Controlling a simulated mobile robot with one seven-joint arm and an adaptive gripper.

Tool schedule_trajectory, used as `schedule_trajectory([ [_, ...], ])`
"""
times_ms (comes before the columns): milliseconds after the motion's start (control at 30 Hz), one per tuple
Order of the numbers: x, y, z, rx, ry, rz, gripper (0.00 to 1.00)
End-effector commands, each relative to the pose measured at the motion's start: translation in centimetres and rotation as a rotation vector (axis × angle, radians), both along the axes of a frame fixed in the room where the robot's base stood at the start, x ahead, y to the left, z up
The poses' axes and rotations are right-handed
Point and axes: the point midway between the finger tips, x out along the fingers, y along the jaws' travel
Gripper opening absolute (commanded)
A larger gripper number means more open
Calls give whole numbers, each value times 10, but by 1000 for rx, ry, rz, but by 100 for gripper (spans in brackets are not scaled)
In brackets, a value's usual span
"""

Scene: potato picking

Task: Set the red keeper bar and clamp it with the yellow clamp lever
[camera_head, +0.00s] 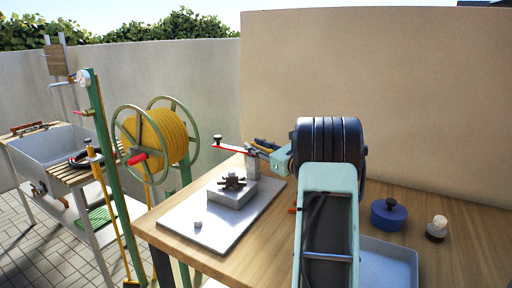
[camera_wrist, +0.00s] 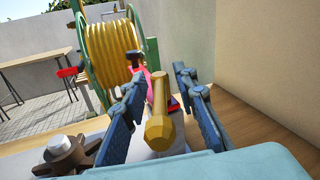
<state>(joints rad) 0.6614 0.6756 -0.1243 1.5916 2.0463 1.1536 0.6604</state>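The red keeper bar (camera_head: 232,149) sticks out to the left from the top of a grey post (camera_head: 252,166) on the workbench. A black knob sits at its free end. In the wrist view, red parts (camera_wrist: 173,103) show behind the yellow clamp lever (camera_wrist: 158,128), partly hidden by it. In the head view my gripper (camera_head: 264,148) is at the post; the lever is not clearly visible there.
A metal plate (camera_head: 190,222) bears a block with a dark star knob (camera_head: 232,182), close to my left finger in the wrist view. A blue-lidded pot (camera_head: 388,214), a small knobbed item (camera_head: 437,229) and a grey tray (camera_head: 400,256) lie right. A hose reel (camera_head: 155,137) stands left.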

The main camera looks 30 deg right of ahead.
Motion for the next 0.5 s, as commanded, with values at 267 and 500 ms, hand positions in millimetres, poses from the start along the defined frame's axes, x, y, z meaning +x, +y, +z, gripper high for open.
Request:
schedule_trajectory([
  [267, 0, 0, 0, 0, 0, 0, 9],
  [500, 0, 0, 0, -1, 0, 0, 0],
])
